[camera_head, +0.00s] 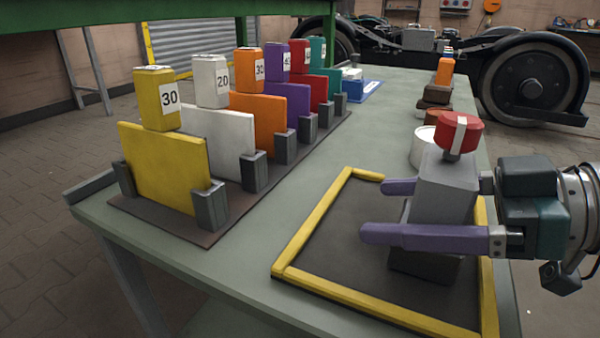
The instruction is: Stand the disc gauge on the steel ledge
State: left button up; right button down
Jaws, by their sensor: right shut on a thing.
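A grey block with a red, white-striped knob on top, which looks like the disc gauge (445,185), is between the purple fingers of my right gripper (388,210). My right gripper comes in from the right and is shut on it. The gauge is roughly upright over a yellow-edged dark mat (345,215). A dark part (425,266) shows below the fingers; I cannot tell whether it belongs to the gauge or whether the gauge touches the mat. I cannot tell which thing is the steel ledge. My left gripper is not in view.
A row of coloured panels, such as the yellow one (165,170), stands in grey holders at the left, with numbered blocks on top. A white round container (424,147) is behind the gauge. Brown blocks (435,97) and an orange item (445,70) stand farther back. The table strip (335,150) between is clear.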

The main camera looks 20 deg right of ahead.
jog(key=shift+f, duration=0.1)
grip_release()
jog(key=shift+r, duration=0.2)
jog(key=p+v, duration=0.2)
jog(key=v, duration=0.9)
jog(key=shift+s+d+r, duration=0.1)
jog(key=shift+s, duration=0.15)
jog(key=shift+s+d, duration=0.15)
jog(key=shift+d, duration=0.1)
